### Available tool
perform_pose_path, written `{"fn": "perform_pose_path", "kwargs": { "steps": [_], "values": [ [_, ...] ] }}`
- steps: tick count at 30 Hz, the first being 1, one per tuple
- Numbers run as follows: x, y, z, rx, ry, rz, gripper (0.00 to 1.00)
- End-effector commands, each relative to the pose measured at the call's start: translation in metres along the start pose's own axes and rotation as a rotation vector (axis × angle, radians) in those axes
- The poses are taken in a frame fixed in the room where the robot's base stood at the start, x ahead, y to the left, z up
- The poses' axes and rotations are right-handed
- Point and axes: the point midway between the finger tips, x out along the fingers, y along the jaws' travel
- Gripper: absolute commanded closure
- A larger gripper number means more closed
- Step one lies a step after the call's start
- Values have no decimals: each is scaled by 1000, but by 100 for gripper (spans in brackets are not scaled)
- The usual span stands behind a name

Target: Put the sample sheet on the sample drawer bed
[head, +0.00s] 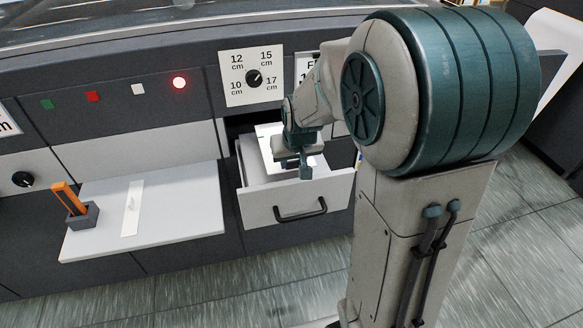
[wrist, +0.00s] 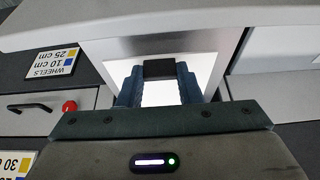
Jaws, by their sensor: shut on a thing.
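The sample drawer (head: 262,204) is pulled out of the dark machine front, with a black handle on its light front panel. The bright white sample sheet (head: 267,132) shows at the drawer's opening, partly hidden by my gripper (head: 305,170). In the wrist view, my gripper (wrist: 159,72) has a black block between its fingertips, and the white sheet (wrist: 205,56) lies around and beyond them. The jaws are shut on the sheet, seemingly by this block. I cannot tell whether the sheet touches the drawer bed, which is mostly hidden.
A light shelf (head: 190,212) at the left bears an orange-handled tool (head: 68,197) in a grey holder and a white strip (head: 132,210). A red knob (wrist: 70,106) shows in the wrist view.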

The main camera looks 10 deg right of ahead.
Motion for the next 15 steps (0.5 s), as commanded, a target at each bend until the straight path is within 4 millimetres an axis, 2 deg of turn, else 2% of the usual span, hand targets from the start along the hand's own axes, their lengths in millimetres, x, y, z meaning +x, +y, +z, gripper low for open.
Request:
{"fn": "perform_pose_path", "kwargs": {
  "steps": [9, 15],
  "values": [
    [34, -1, 13, 1, -3, 0, 93],
    [39, -1, 14, 0, 1, 0, 93]
  ]
}}
